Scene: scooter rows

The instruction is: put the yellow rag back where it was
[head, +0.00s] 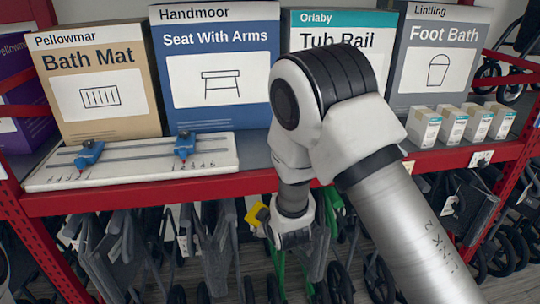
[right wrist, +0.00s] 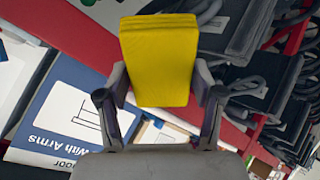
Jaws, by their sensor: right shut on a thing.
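The yellow rag (right wrist: 160,55) is a folded block held between the fingers of my right gripper (right wrist: 160,92) in the right wrist view. The fingers press on its two sides. In the head view a small part of the yellow rag (head: 260,213) shows left of my right wrist, just below the red shelf edge and in front of the folded scooters. My right gripper's fingers are mostly hidden by the wrist in that view. My left gripper is not in view.
A red shelf (head: 110,201) carries a white board (head: 135,173) with two blue sliders, several large boxes including the Seat With Arms box (head: 215,60), and several small cartons (head: 452,125). Below are dark folded scooters (head: 120,262) packed closely, with one green frame (head: 278,275).

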